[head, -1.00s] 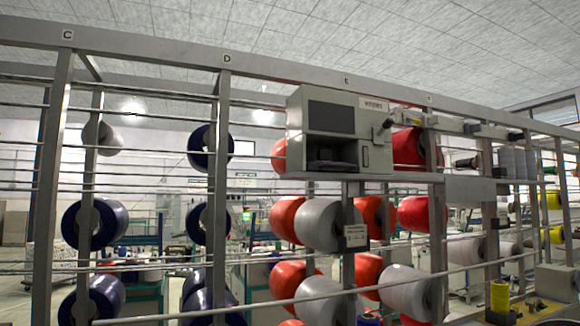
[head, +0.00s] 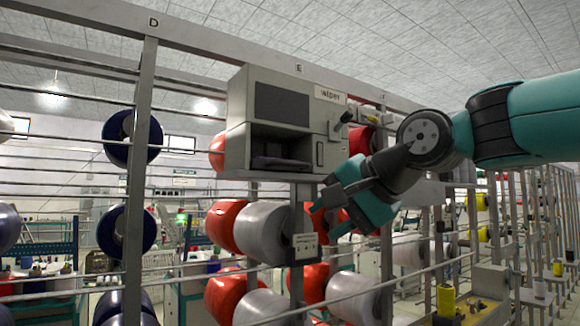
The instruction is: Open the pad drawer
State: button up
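A grey box labelled "WIPER" (head: 238,150) is mounted on the rack in the head view. It has a dark panel on its upper front and an open recess below. A dark, flat pad-like piece (head: 280,163) lies in the recess. A small upright handle (head: 320,153) is on the front to the right of the recess. I cannot tell which part is the pad drawer. My gripper (head: 332,212) is below and right of the box, in front of the bobbins. Its teal fingers look spread, with nothing visible between them.
Red bobbins (head: 226,225) and grey bobbins (head: 264,234) hang below the box, close to my gripper. A small tag (head: 305,246) hangs there. Dark blue bobbins (head: 122,231) are on the left. Thin horizontal rails and upright posts cross the front of the rack.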

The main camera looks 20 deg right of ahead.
aim_at(293, 163)
jog(key=w+d+r+m+t, duration=0.1)
jog(key=d+r+m+t, duration=0.15)
jog(key=r, duration=0.45)
jog(key=w+d+r+m+t, duration=0.1)
jog(key=d+r+m+t, duration=0.1)
jog(key=r+m, duration=0.35)
jog(key=w+a+p, duration=0.1)
jog(key=w+p, duration=0.1)
jog(key=w, duration=0.3)
jog(key=w+a+f+n+p, duration=0.1)
jog(key=w+a+p, duration=0.1)
jog(key=w, duration=0.3)
jog(key=w+a+f+n+p, duration=0.1)
jog(key=w+a+p, duration=0.1)
jog(key=w, duration=0.4)
jog(key=shift+a+f+h+p, duration=0.25)
jog(key=shift+h+p, duration=0.05)
jog(key=shift+p, duration=0.1)
grip_shut()
